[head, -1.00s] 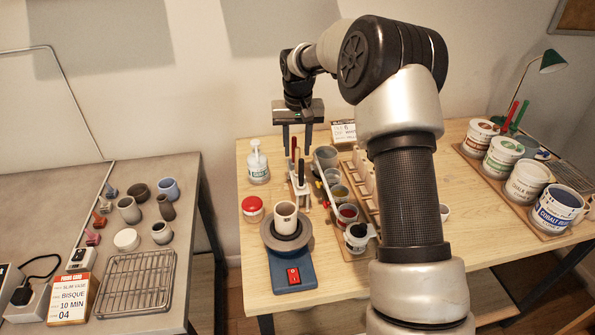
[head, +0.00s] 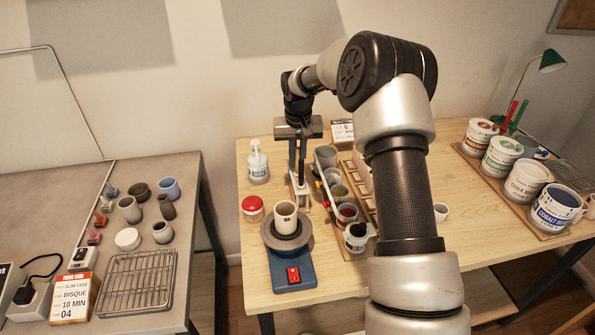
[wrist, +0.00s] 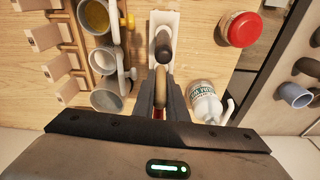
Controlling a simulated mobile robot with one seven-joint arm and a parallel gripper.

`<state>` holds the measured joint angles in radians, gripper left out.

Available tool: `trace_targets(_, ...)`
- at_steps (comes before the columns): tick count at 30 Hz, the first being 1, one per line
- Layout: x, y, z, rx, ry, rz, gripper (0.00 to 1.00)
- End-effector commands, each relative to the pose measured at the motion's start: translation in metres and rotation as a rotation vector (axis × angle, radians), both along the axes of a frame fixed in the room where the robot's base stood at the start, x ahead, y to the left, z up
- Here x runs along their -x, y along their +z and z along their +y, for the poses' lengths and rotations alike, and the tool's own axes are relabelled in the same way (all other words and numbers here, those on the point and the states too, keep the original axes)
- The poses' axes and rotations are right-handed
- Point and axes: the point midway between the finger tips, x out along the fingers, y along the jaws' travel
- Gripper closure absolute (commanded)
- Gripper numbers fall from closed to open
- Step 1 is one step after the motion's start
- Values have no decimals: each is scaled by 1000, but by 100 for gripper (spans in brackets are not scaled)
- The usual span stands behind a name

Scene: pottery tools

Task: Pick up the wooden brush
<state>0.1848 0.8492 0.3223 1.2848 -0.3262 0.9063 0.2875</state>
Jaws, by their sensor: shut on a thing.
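The wooden brush (wrist: 161,76) shows in the wrist view as a tan, rounded handle end between my fingers. My gripper (wrist: 160,90) is shut on it, with one finger on each side. In the head view my gripper (head: 298,178) points down over the white tool holder (wrist: 160,20). The fingers hide the brush there. A dark-handled tool (wrist: 163,46) stands in the holder just beyond the brush. The lower part of the brush is hidden, so I cannot tell whether it is still in the holder.
Bare table lies farther right (head: 470,235).

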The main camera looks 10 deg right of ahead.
Motion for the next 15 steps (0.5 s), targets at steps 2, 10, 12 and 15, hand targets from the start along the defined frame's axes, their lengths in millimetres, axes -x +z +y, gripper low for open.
trace_targets(2,0,0,0,0,0,0,100)
trace_targets(10,-1,13,0,1,1,-3,100)
trace_targets(12,-1,25,0,1,1,-5,100)
trace_targets(15,-1,47,0,1,0,-5,100)
